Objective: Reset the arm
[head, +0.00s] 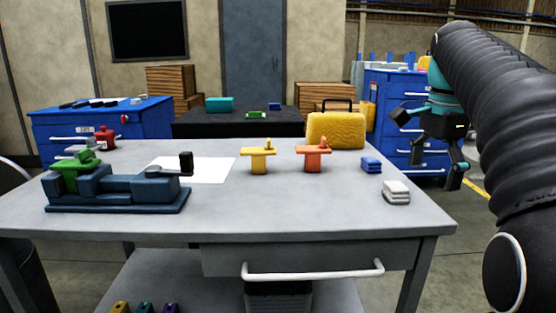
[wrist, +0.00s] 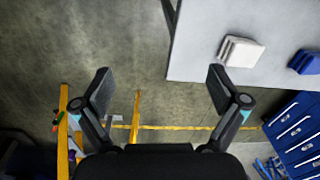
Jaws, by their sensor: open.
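My arm comes in along the right side of the head view as a thick black ribbed sleeve. My gripper (head: 433,172) hangs at its far end, past the right edge of the grey table (head: 290,208), in front of the blue cabinets. In the wrist view my gripper (wrist: 160,85) has its two fingers spread wide with nothing between them. Below it is bare concrete floor, and the table corner (wrist: 195,60) lies to the upper right. The fingers touch nothing that I can see.
On the table are a dark blue vise (head: 120,190) holding a green piece, a white sheet (head: 215,170), yellow (head: 258,162) and orange (head: 312,160) T-shaped parts, a yellow case (head: 336,131), and blue (head: 371,164) and white (head: 396,191) blocks near the right edge. Blue cabinets (head: 395,105) stand behind my gripper.

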